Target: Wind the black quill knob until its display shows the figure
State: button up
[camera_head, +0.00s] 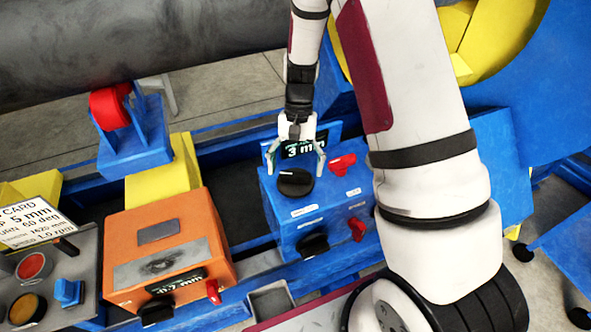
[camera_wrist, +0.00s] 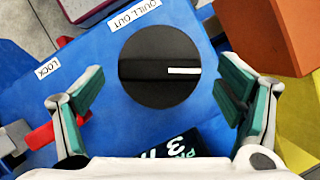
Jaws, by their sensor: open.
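The black quill knob (camera_head: 295,182) sits on top of the blue box (camera_head: 331,213). In the wrist view the round black knob (camera_wrist: 160,66) has a white pointer line and lies next to a "QUILL OUT" label (camera_wrist: 134,13). My gripper (camera_head: 296,160) is above the knob. In the wrist view its open fingers (camera_wrist: 150,105) stand on either side of the knob, apart from it. The display (camera_head: 303,147) behind the knob reads "3 mm", partly covered by my gripper. A card (camera_head: 35,222) at the left shows "5 mm" on one line; its edge is cut off.
Red levers (camera_head: 342,164) and (camera_head: 357,229) and another black knob (camera_head: 313,245) are on the blue box. A "LOCK" label (camera_wrist: 47,69) is near a red lever (camera_wrist: 42,135). An orange box (camera_head: 166,240) with its own display (camera_head: 176,280) stands left. A large grey cylinder (camera_head: 130,45) lies behind.

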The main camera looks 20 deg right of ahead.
jog(key=v, duration=1.1)
jog(key=s+a+r+n+t+p, duration=0.1)
jog(key=s+r+t+p, duration=0.15)
jog(key=s+r, duration=0.55)
jog(key=s+a+r+n+t+p, duration=0.1)
jog(key=s+r+n+p, duration=0.2)
jog(key=r, duration=0.8)
jog(key=s+r+n+t+h+p, duration=0.1)
jog(key=s+r, duration=0.3)
jog(key=s, duration=0.5)
jog(key=s+r+t+h+p, duration=0.1)
jog(key=s+r+t+p, duration=0.2)
jog(key=s, duration=0.6)
jog(key=shift+s+r+n+t+p, duration=0.35)
jog(key=shift+s+r+n+p, duration=0.05)
jog(key=shift+r, duration=0.5)
jog(key=shift+a, duration=0.15)
